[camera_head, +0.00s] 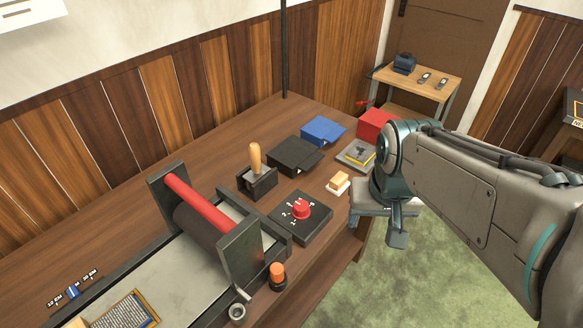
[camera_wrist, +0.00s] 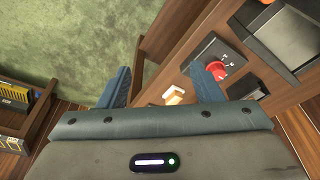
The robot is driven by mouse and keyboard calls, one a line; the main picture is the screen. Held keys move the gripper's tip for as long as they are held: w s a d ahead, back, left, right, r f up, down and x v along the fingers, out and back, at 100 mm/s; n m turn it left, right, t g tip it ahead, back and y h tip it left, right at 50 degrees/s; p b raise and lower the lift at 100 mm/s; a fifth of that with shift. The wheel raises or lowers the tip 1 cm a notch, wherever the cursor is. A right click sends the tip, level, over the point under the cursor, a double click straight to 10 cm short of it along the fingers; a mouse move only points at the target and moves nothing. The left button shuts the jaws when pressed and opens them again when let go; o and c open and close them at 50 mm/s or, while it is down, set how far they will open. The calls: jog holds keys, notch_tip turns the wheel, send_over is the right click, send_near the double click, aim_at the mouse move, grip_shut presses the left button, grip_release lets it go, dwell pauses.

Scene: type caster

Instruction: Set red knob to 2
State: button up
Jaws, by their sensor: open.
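The red knob (camera_head: 301,209) sits on a black square plate (camera_head: 292,222) with white number marks around it, on the wooden table near its front edge. I cannot read clearly which number it points to. In the wrist view the red knob (camera_wrist: 216,70) shows just beyond the right fingertip, on its dark plate (camera_wrist: 212,50). My gripper (camera_wrist: 160,85) is open and empty, its two blue-grey fingers wide apart. In the head view my gripper (camera_head: 397,238) hangs to the right of the knob, past the table edge, apart from it.
A press with a red roller (camera_head: 198,200) stands left of the knob. A wooden-handled tool in a black holder (camera_head: 258,180), a black box (camera_head: 294,155), a yellowish block (camera_head: 339,182) and an orange-topped piece (camera_head: 277,273) surround the plate. Green floor (camera_head: 400,285) lies open at right.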

jog(key=w+a+r+g+p, duration=0.25)
jog(key=w+a, duration=0.35)
jog(key=w, duration=0.3)
jog(key=p, duration=0.3)
send_near(301, 205)
notch_tip(301, 205, down, 8)
jog(key=shift+f+p, duration=0.25)
jog(key=shift+p, duration=0.4)
jog(key=shift+c, duration=0.3)
jog(key=c, duration=0.9)
jog(key=shift+d, duration=0.1)
